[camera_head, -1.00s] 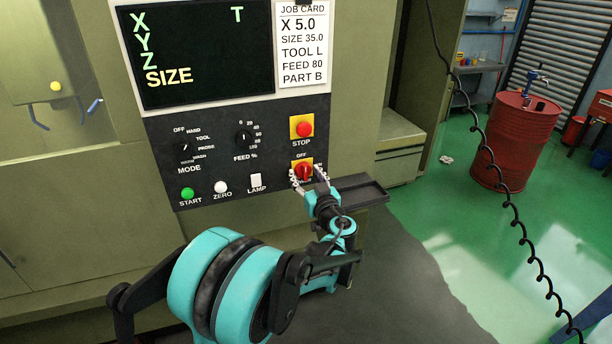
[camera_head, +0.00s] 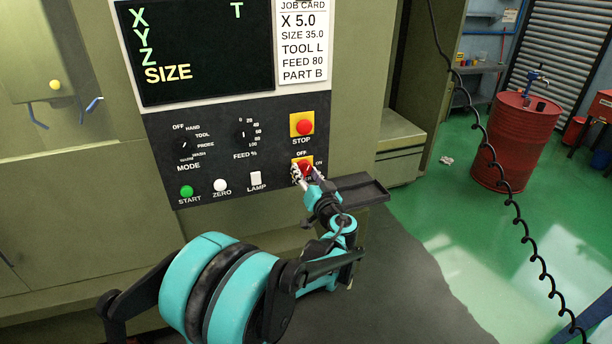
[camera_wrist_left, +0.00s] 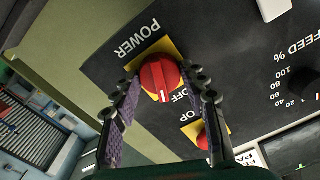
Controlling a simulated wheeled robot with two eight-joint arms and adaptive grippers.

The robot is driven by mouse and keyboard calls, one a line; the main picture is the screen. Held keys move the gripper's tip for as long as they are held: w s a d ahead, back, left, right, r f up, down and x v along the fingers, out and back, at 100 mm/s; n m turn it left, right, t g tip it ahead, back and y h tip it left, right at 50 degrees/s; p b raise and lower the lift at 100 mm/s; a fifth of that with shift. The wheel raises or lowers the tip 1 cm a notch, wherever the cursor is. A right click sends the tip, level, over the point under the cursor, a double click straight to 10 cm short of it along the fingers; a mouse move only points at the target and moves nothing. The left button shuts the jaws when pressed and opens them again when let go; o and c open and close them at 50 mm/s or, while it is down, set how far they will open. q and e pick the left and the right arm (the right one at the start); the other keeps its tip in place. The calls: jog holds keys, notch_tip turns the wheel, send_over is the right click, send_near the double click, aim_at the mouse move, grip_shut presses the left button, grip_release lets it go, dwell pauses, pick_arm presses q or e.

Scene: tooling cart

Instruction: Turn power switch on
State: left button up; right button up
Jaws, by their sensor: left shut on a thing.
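The power switch is a red rotary knob (camera_head: 305,168) on a yellow plate at the lower right of the black panel, with OFF above it and ON at its upper right. It also shows in the left wrist view (camera_wrist_left: 159,75), upside down. Its white mark looks turned a little from OFF towards ON. My left gripper (camera_head: 306,175) is shut on the knob, one finger on each side, as the left wrist view shows (camera_wrist_left: 163,84). The fingers hide part of the knob's sides and plate. My right gripper is in neither view.
The red STOP button (camera_head: 304,125) sits just above the switch. The LAMP rocker (camera_head: 256,180), ZERO button (camera_head: 221,187) and green START button (camera_head: 187,191) lie to the left. A dark tray (camera_head: 362,190) juts out at right, close to my wrist.

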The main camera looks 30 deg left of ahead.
pick_arm(q)
jog(key=m+b, duration=0.1)
jog(key=m, duration=0.5)
jog(key=shift+m, duration=0.3)
jog(key=m, duration=0.6)
jog(key=shift+m+b, duration=0.3)
jog(key=shift+b, duration=0.05)
jog(key=o, duration=1.2)
jog(key=shift+d, duration=0.1)
jog(key=v, duration=1.2)
